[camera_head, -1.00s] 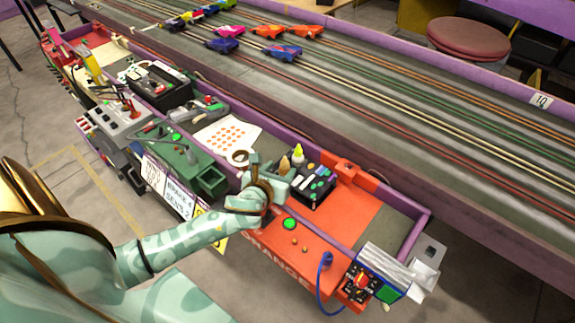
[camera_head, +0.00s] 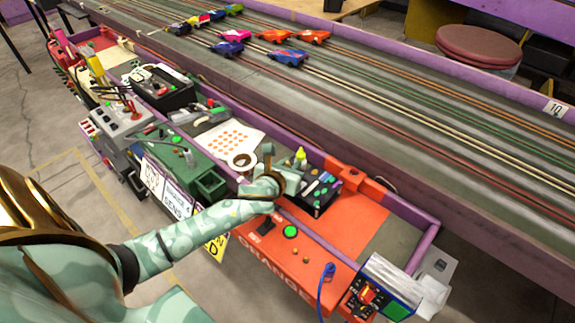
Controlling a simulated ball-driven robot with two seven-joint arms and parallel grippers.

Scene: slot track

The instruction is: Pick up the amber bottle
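My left gripper (camera_head: 284,176) is over the near left part of a black tray (camera_head: 324,195) on the orange station. The amber bottle is not clearly visible; the gripper covers the spot where its brown tip showed earlier. I cannot tell whether the fingers are around it, beside it or touching it, as the hand hides them. A bottle with a yellow-green tip (camera_head: 301,156) stands upright just behind the gripper. My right gripper is not in view.
A white tape roll (camera_head: 242,161) and a dotted sheet (camera_head: 230,138) lie left of the gripper. A green box (camera_head: 210,184) is at the near left. The orange surface (camera_head: 350,222) right of the tray is clear. A purple rail (camera_head: 425,245) edges the station.

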